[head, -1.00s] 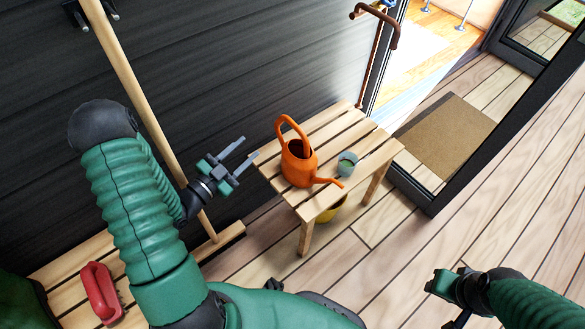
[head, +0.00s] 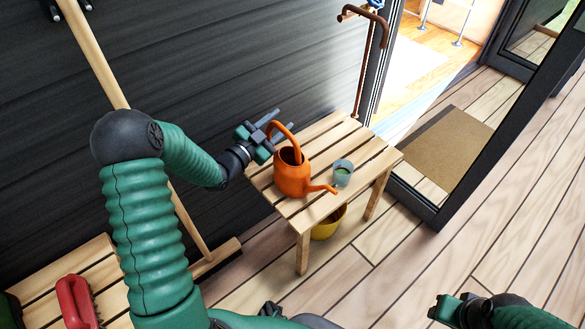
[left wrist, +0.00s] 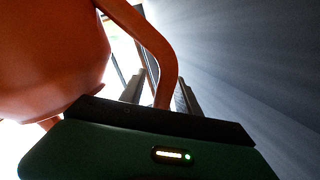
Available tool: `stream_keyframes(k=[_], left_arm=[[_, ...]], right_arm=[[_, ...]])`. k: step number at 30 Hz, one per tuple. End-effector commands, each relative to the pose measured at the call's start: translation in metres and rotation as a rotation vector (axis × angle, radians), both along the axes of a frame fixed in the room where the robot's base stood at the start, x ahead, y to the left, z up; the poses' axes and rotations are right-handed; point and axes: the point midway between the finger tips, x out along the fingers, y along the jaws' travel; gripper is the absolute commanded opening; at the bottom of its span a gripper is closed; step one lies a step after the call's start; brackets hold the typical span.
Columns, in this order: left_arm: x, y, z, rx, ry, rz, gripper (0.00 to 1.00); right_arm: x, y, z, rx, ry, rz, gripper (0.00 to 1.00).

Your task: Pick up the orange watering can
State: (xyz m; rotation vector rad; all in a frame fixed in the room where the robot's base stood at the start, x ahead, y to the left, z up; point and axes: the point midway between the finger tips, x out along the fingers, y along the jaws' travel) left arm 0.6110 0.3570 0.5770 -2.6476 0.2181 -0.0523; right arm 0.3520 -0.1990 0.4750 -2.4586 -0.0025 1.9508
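The orange watering can (head: 292,180) stands upright on a slatted wooden bench (head: 322,208), its spout to the right and its arched handle (head: 275,124) on top. My left gripper (head: 283,120) is at the handle's upper part, fingers parted. In the left wrist view the can's body (left wrist: 45,45) fills the upper left. The handle (left wrist: 152,45) runs down between the parted fingers of my left gripper (left wrist: 160,92); contact cannot be told. My right gripper (head: 446,308) is at the lower right, its fingers not clear.
A small glass (head: 342,172) stands just right of the can. A yellow pot (head: 328,222) is under the bench. A dark wall (head: 220,60) rises behind. A long wooden pole (head: 95,50) leans there. A red-handled brush (head: 76,302) lies at lower left. The deck at right is clear.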

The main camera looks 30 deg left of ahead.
Motion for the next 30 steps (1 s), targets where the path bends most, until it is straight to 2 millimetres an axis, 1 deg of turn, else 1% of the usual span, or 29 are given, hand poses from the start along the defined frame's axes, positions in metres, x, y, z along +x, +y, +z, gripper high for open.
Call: stream_keyframes(k=[2, 9, 11, 30], left_arm=[[-0.0003, 0.0004, 0.0004, 0.000, 0.001, 0.000, 0.39], [-0.0006, -0.0005, 0.0006, 0.001, 0.000, 0.000, 0.07], [-0.0006, -0.0006, 0.0007, 0.002, 0.000, 0.000, 0.00], [-0.0007, 0.0001, 0.0005, 0.001, 0.000, 0.000, 0.00]], right_arm=[[0.0002, 0.0002, 0.0010, 0.000, -0.001, 0.001, 0.36], [0.0002, 0.0002, 0.0010, 0.000, -0.001, 0.001, 0.36], [0.0002, 0.0002, 0.0010, 0.000, -0.001, 0.001, 0.36], [0.0001, 0.0002, 0.0009, 0.000, 0.000, 0.001, 0.36]])
